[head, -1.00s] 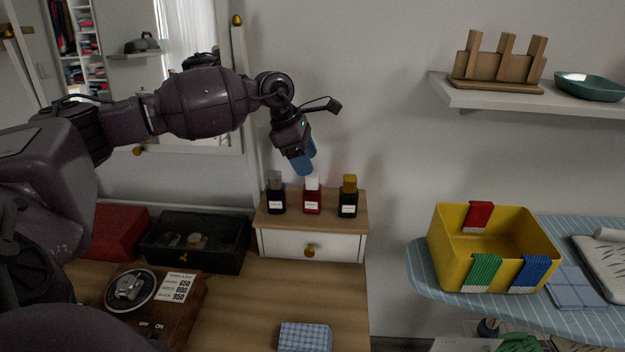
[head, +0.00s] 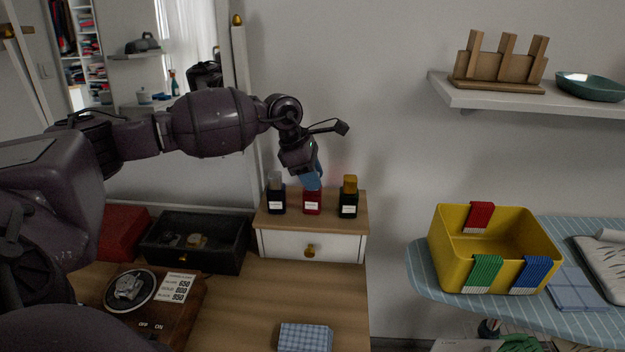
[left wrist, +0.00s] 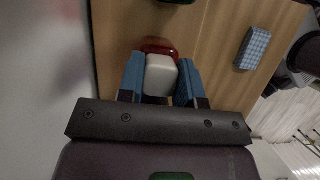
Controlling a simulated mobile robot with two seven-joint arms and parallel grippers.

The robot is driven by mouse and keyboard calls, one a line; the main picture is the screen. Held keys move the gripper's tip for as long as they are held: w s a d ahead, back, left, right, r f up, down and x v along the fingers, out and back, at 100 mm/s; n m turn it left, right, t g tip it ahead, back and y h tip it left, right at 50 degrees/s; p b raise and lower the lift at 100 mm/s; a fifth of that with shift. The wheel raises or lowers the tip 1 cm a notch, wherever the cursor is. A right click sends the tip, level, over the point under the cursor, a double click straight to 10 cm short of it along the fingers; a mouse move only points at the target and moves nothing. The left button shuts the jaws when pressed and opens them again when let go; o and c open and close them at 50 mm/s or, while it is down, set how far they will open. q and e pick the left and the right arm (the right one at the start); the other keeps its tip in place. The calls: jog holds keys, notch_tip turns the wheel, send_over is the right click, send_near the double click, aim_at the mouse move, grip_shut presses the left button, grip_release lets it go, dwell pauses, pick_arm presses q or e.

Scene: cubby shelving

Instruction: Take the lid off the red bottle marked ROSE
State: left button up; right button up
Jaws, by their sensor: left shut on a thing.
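The red bottle (head: 312,203) stands upright on the small wooden chest, between a dark bottle and a green one. Its white label is too small to read. My left gripper (head: 313,184) reaches down over it from above and hides its lid in the head view. In the left wrist view, the white lid (left wrist: 161,74) sits between the two blue fingers of my left gripper (left wrist: 160,82), which are shut on it. The red bottle (left wrist: 158,46) shows just beyond the lid, and I see no gap between them. My right gripper is not in view.
The dark bottle (head: 276,201) with a grey lid and the green bottle (head: 348,204) with a gold lid stand close on either side. The chest (head: 285,243) is small. A black box (head: 192,240) and a blue checked cloth-like item (head: 305,336) lie on the table.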

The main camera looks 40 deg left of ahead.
pick_arm(q)
notch_tip(320, 180, up, 20)
jog(key=p, duration=0.1)
dwell(0.5)
jog(key=shift+r, duration=0.25)
dwell(0.8)
